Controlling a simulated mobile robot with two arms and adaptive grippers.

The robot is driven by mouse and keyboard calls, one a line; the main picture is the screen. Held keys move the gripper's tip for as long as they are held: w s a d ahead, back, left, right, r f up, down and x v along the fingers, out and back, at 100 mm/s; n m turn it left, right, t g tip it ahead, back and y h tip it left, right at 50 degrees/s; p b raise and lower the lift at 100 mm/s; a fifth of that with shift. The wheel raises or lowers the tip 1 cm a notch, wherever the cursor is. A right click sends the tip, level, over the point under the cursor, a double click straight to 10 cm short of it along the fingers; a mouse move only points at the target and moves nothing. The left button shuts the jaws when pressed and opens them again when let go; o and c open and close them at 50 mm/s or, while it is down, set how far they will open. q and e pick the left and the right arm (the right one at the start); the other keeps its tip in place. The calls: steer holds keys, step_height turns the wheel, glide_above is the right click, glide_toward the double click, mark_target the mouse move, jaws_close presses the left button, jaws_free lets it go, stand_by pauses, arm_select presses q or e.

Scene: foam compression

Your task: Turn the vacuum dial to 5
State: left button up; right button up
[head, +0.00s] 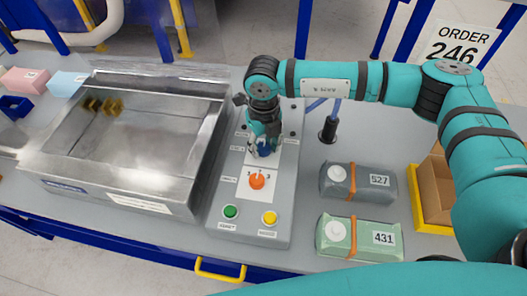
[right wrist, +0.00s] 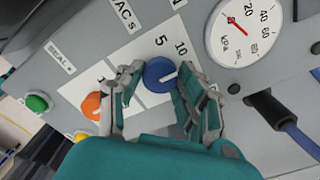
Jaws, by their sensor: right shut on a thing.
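The vacuum dial is a blue round knob (right wrist: 160,72) on a white label plate with the numbers 5 and 10 beside it and "VAC s" printed nearby. In the head view the blue dial (head: 264,151) is partly hidden under my right gripper. My right gripper (right wrist: 157,78) is shut on the dial, one finger on each side. It comes down from above onto the grey control panel (head: 220,190). A pale mark shows on the dial's lower right; its exact reading I cannot tell. My left gripper is not in view.
An orange knob (head: 257,181), a green button (head: 231,211) and a yellow button (head: 269,217) sit nearer on the panel. A gauge (right wrist: 242,30) is close by. A steel chamber (head: 125,185) stands left; grey (head: 350,183) and green (head: 345,240) packs lie right.

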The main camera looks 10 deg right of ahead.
mark_target(264, 147)
steer(key=n+b, duration=0.3)
steer(key=b, duration=0.1)
steer(key=n+b, duration=0.3)
steer(key=b, duration=0.1)
steer(key=n+b, duration=0.3)
steer(key=b, duration=0.1)
steer(key=shift+f, duration=0.25)
steer(key=shift+r+n+b, duration=0.15)
steer(key=shift+n+b, duration=0.6)
steer(key=shift+r+n+b, duration=0.15)
steer(key=shift+n+b, duration=0.55)
steer(key=shift+n, duration=0.05)
steer(key=o, duration=1.1)
steer(key=shift+o, duration=0.2)
step_height(264, 147, up, 12)
